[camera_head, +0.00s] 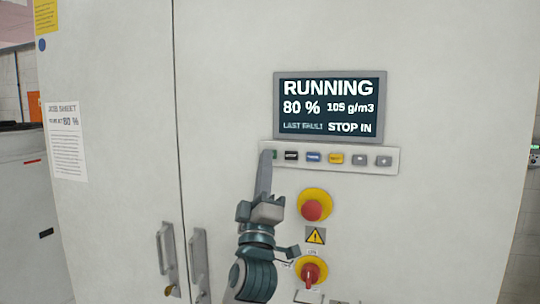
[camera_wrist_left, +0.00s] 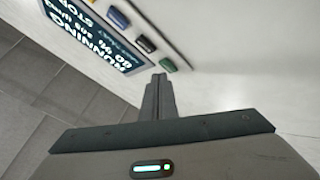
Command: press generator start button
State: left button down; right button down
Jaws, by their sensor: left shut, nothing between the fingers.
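The green button (camera_head: 274,154) is at the left end of the button strip (camera_head: 330,165) below the display, and is partly hidden by my gripper. My left gripper (camera_head: 267,155) is shut and empty, with its fingertips at the green button. In the left wrist view the closed fingertips (camera_wrist_left: 158,78) are just beside the green button (camera_wrist_left: 168,65); I cannot tell whether they touch it. The display (camera_head: 330,105) reads RUNNING, 80 % and 105 g/m3, with STOP IN on the bottom line. My right gripper is not in view.
Black (camera_head: 291,156), blue (camera_head: 313,157), yellow (camera_head: 336,158) and grey buttons continue the strip. A red emergency button (camera_head: 312,211) and a red rotary switch (camera_head: 310,272) are below. Door handles (camera_head: 167,258) are at lower left. A job sheet (camera_head: 66,140) reads 80 %.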

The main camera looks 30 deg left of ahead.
pick_arm(q)
jog(key=shift+s, duration=0.25)
jog(key=s, duration=0.2)
jog(key=s+d+p, duration=0.1)
jog(key=s, duration=0.1)
jog(key=shift+s+d, duration=0.15)
jog(key=shift+s, duration=0.25)
dwell(0.4)
dwell(0.6)
